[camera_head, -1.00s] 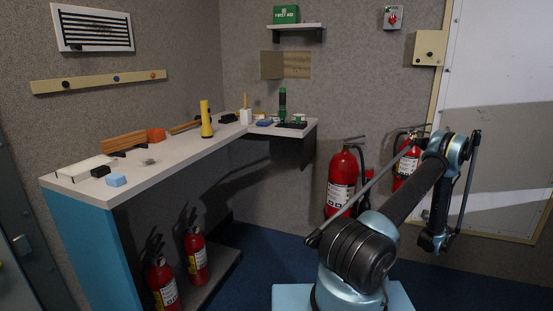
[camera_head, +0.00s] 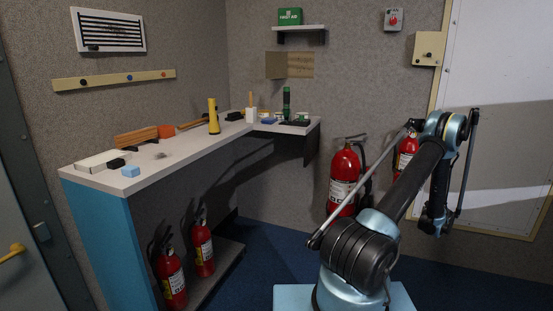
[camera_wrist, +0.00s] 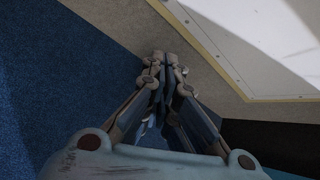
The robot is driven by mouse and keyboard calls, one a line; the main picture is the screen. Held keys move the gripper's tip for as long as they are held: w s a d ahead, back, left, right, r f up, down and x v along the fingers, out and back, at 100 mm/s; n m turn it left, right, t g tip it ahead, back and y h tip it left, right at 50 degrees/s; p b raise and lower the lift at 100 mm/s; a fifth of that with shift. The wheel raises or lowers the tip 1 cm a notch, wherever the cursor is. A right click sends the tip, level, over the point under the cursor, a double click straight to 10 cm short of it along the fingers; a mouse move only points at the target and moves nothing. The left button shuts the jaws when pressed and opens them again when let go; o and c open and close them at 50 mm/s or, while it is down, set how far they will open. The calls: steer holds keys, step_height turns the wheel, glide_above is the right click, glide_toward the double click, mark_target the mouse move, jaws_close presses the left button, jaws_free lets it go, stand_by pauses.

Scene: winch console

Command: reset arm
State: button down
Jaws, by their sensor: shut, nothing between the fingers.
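My arm is folded at the right of the head view, with its forearm raised and the wrist hanging down. My gripper (camera_head: 432,224) hangs in front of the wall by the white door panel, clear of any object. In the wrist view my gripper (camera_wrist: 162,75) points down toward the blue floor (camera_wrist: 60,80) and the base of the wall. Its fingers are together with nothing between them.
An L-shaped counter (camera_head: 140,181) with several small objects stands at the left. A large red extinguisher (camera_head: 343,180) stands by the back wall, and another (camera_head: 406,152) is partly behind my arm. The white door panel (camera_head: 500,150) is at the right. Blue floor lies between.

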steer(key=w+a+r+n+y, duration=0.2)
steer(key=w+a+r+n, duration=0.25)
steer(key=a+r, duration=0.6)
steer(key=s+a+r+n+g+y, duration=0.15)
steer(key=a+r+n, duration=0.25)
steer(key=a+r, duration=0.45)
steer(key=s+a+r+n, duration=0.35)
steer(key=a+r, duration=0.25)
steer(key=a, duration=0.5)
steer(key=s+a+r+n+g+y, duration=0.1)
steer(key=s+a+r+n, duration=0.1)
steer(key=a+r+n, duration=0.6)
steer(key=s+a+r+n+g+y, duration=0.25)
steer(key=s+a+n, duration=0.35)
steer(key=s+a, duration=1.25)
steer(key=s+a+f+n, duration=0.2)
steer(key=s+n, duration=0.1)
steer(key=s, duration=0.4)
steer(key=s+a+f+n, duration=0.2)
steer(key=s+a+n, duration=0.1)
steer(key=s, duration=0.3)
steer(key=s+a+f+n+g, duration=0.1)
steer(key=s+a+f+n, duration=0.1)
steer(key=s, duration=0.5)
steer(key=shift+s+a+n+h, duration=0.3)
steer(key=shift+a+n+h, duration=0.15)
steer(key=shift+n, duration=0.45)
steer(key=shift+w+f, duration=0.1)
steer(key=shift+w+f, duration=0.15)
steer(key=shift+w, duration=0.25)
